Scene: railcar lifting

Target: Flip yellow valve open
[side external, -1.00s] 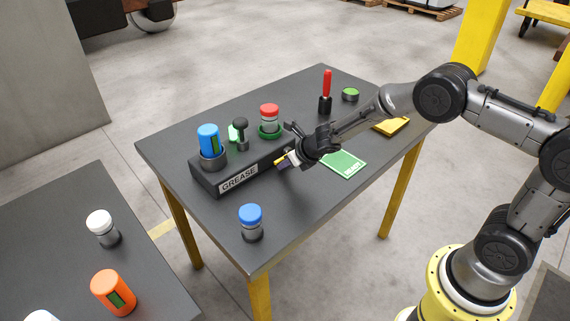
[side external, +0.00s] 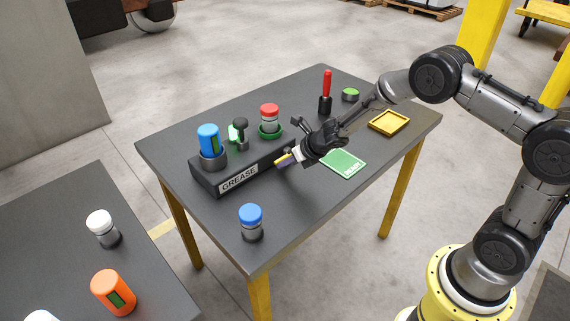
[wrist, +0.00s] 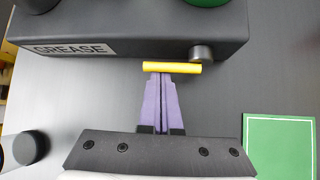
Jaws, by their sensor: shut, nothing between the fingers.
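The yellow valve (wrist: 172,67) is a short bar that lies level across the wrist view. Its right end meets a round grey knob (wrist: 202,53) on the front of the dark box labelled GREASE (wrist: 130,30). In the side view the yellow valve (side external: 283,160) sticks out at the box's near right end. My gripper (wrist: 160,76) has purple fingers pressed together, with nothing between them. The tips are at the near side of the bar, close to its middle; whether they touch it I cannot tell. My gripper (side external: 290,158) partly hides the valve's right end in the side view.
On the box stand a blue canister (side external: 208,141) and a dark-handled part (side external: 241,131). A blue-capped jar (side external: 250,222) stands in front. A green READY card (side external: 345,164) and yellow tray (side external: 389,123) lie to the right.

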